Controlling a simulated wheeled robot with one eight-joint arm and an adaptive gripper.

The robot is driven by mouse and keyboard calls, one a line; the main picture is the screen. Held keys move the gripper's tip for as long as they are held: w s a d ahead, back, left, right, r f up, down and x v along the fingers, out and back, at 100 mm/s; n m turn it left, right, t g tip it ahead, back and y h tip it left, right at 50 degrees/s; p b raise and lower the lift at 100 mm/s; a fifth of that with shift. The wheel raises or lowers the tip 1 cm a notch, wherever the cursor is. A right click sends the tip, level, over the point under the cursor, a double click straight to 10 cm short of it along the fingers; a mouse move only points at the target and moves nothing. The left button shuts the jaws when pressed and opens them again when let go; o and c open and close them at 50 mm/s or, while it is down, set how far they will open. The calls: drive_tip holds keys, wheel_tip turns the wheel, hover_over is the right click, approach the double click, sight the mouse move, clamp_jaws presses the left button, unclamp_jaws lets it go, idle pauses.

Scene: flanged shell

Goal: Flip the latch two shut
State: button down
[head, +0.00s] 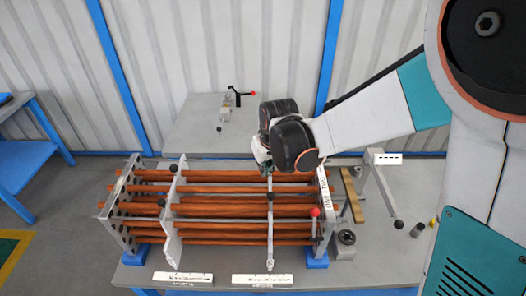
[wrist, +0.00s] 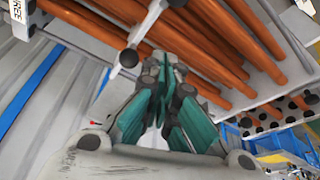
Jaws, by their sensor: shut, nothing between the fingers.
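A bundle of copper-coloured tubes (head: 215,205) runs through upright plates on the bench. The right end plate (head: 326,200) bears small lettering that I cannot read surely. A lever with a red knob (head: 315,212) stands at that end. Black knobs sit on the middle plate (head: 270,235) and left plate (head: 172,215). I cannot tell which part is latch two. My gripper (head: 263,165) is at the top rear of the bundle near the middle plate, its tips partly hidden. In the wrist view the teal fingers (wrist: 158,95) are together and empty, beside a black knob (wrist: 128,58) on a pale bar.
A clamp with a black handle and red tip (head: 240,96) stands on the rear bench (head: 190,130). A grey bracket (head: 380,185), a wooden strip (head: 352,195) and a round dark part (head: 346,238) lie right of the bundle. White label strips (head: 183,277) lie along the front edge.

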sight(271, 199)
drive_tip(key=x, duration=0.5)
drive_tip(key=shift+f, duration=0.15)
drive_tip(key=s, duration=0.1)
drive_tip(key=s+d, duration=0.1)
drive_tip(key=s, duration=0.1)
drive_tip(key=shift+s+d, duration=0.25)
drive_tip(key=shift+s, duration=0.05)
drive_tip(key=shift+s, duration=0.1)
drive_tip(key=s+b, duration=0.1)
drive_tip(key=s, duration=0.2)
drive_tip(key=shift+s, duration=0.3)
drive_tip(key=shift+w, duration=0.1)
